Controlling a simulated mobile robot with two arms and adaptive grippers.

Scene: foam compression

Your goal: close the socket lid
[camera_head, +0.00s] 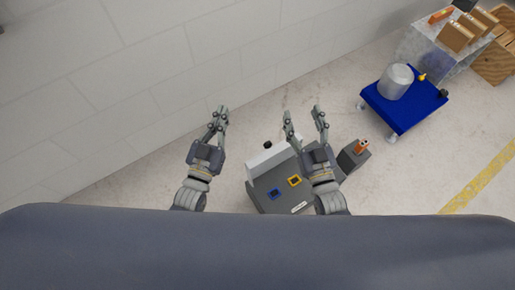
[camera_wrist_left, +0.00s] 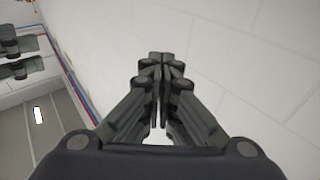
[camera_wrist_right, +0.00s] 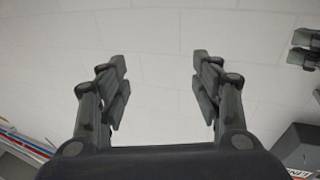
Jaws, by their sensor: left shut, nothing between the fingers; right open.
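A dark grey unit (camera_head: 264,205) stands below my grippers in the head view, with a blue-framed square (camera_head: 275,194) and a yellow-framed square (camera_head: 295,181) on its top. These may be sockets; I cannot tell which part is the lid or how it stands. My left gripper (camera_head: 222,110) is shut and empty, left of and above the unit; its fingers meet in the left wrist view (camera_wrist_left: 160,58). My right gripper (camera_head: 304,113) is open and empty, its arm covering the unit's right part. Its fingers are apart in the right wrist view (camera_wrist_right: 159,64).
A whitish block (camera_head: 265,163) sits along the unit's back edge. A grey box with an orange item (camera_head: 361,147) stands right of my right arm. A blue cart (camera_head: 418,107) carries a metal cylinder (camera_head: 395,82). A pale block wall (camera_head: 130,90) runs behind.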

